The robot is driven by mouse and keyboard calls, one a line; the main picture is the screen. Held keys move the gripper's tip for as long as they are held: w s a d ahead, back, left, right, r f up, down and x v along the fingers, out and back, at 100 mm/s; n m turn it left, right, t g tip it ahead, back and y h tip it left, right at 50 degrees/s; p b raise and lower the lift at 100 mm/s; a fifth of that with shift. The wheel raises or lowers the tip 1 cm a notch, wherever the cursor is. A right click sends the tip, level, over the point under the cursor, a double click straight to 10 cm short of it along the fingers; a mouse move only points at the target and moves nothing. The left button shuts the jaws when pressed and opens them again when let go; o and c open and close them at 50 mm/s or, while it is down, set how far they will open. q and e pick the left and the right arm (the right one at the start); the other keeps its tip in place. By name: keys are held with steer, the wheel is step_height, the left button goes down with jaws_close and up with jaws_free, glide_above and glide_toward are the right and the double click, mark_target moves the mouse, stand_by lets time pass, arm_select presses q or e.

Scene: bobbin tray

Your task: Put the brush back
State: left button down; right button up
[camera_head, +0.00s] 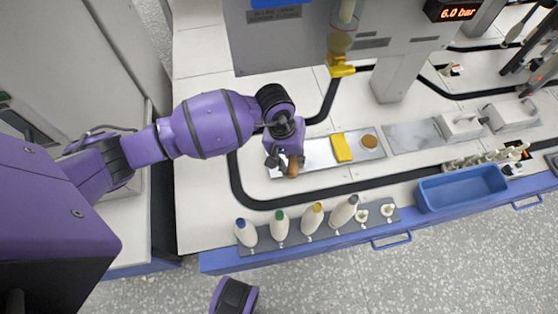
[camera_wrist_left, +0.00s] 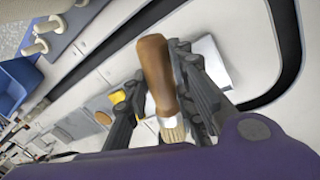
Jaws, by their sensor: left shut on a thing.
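The brush has a brown wooden handle (camera_wrist_left: 155,65) and pale bristles (camera_wrist_left: 172,132). My left gripper (camera_head: 284,163) is shut on it, with one finger on each side in the left wrist view. In the head view the brush handle (camera_head: 293,168) shows below the fingers, over the left end of a silvery plate (camera_head: 318,156). I cannot tell whether the brush touches the plate. A yellow block (camera_head: 342,147) and a round brown piece (camera_head: 369,141) lie on the plate's right part. My right gripper is not in view.
A dark rack (camera_head: 270,242) with several bobbins stands along the front edge. A blue bin (camera_head: 462,188) is to its right. A black track (camera_head: 238,180) curves around the plate. A yellow-tipped nozzle (camera_head: 341,71) hangs behind. Another grey plate (camera_head: 408,135) lies right.

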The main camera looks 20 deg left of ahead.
arm_select(q)
steer(key=x, duration=0.1)
steer(key=b+x, duration=0.1)
steer(key=x, duration=0.3)
steer(key=shift+s+a+f, duration=0.15)
steer(key=shift+s+a, duration=0.05)
steer(key=shift+a, duration=0.15)
steer(key=b+x, duration=0.1)
steer(key=x, duration=0.1)
steer(key=a+x, duration=0.1)
steer(key=x, duration=0.1)
steer(key=shift+f+b, duration=0.2)
steer(key=shift+b, duration=0.15)
steer(key=shift+f, duration=0.15)
steer(key=shift+f, duration=0.15)
steer(key=c, duration=1.5)
jaws_free()
